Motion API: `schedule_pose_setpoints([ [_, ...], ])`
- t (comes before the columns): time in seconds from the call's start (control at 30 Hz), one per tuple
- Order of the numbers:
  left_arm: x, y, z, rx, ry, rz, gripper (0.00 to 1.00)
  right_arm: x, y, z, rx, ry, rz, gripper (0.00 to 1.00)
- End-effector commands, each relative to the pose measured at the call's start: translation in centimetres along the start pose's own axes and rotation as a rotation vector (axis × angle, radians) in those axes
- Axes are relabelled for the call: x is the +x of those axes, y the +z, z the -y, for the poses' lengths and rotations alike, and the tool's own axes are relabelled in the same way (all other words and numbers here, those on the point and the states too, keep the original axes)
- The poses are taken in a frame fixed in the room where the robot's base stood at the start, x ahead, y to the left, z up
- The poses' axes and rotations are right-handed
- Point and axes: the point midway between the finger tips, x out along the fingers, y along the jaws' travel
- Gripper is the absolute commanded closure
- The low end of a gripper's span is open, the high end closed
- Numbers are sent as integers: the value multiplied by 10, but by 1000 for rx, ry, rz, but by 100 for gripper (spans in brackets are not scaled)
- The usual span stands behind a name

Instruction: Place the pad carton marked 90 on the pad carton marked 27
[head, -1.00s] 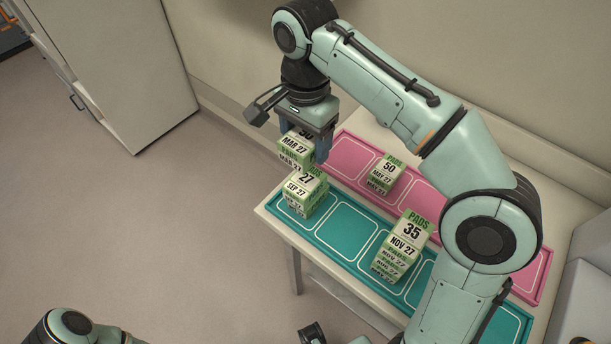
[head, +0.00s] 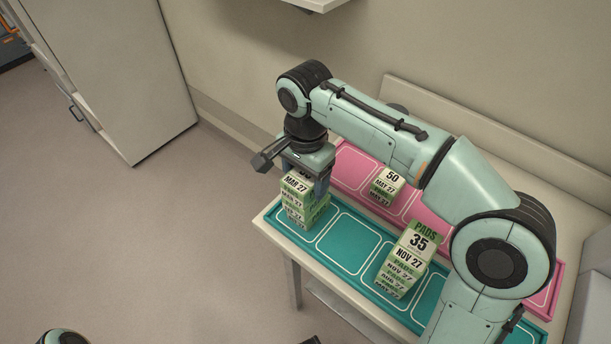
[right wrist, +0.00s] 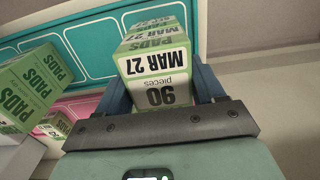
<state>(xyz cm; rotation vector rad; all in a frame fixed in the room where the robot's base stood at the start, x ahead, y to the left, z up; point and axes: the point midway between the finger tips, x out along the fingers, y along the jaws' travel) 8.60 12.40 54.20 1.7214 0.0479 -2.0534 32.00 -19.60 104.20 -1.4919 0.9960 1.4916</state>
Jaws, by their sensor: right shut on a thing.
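The pad carton marked 90 (right wrist: 158,70), white and green with MAR 27 on it, is between the fingers of my right gripper (head: 307,180). The same carton (head: 296,187) shows in the head view directly over the stack at the near left end of the teal tray. The right gripper is shut on it from above. The pad carton marked 27 (head: 318,211) tops that stack; its marked top is now covered. I cannot tell whether the two cartons touch. In the wrist view another carton (right wrist: 153,22) lines up beyond the held one. My left gripper is not visible.
A taller stack topped by a carton marked 35 (head: 416,240) stands farther right on the teal tray (head: 341,246). A carton marked 50 (head: 387,184) stands on the pink tray (head: 352,162) behind. The teal slots between the two stacks are bare.

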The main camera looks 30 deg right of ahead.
Motion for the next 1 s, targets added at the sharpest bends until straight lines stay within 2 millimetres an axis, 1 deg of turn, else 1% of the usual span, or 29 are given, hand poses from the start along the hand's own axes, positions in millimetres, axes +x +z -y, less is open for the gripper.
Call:
schedule_pose_setpoints([
  [0.07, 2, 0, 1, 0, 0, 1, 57, 3, 0, 0, 0, 0, 0, 69],
  [0.1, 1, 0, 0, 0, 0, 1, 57, 3, 0, 0, 0, 1, 0, 19],
  [0.13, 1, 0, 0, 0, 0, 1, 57, 3, 0, 0, 0, 1, 0, 9],
  [0.17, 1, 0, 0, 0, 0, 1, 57, 2, 0, 0, 0, 1, 0, 6],
  [0.43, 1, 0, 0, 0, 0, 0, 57, 2, 0, 0, 0, 1, 0, 6],
  [0.57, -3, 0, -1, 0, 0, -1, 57, -8, 0, 0, 0, 0, 0, 6],
  [0.67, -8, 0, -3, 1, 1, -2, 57, -24, 0, 1, 0, -2, -1, 6],
  [0.9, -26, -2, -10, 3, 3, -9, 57, -79, 0, 1, -2, -3, -1, 6],
  [1.0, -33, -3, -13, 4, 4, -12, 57, -98, 0, 1, -2, -3, 0, 6],
])
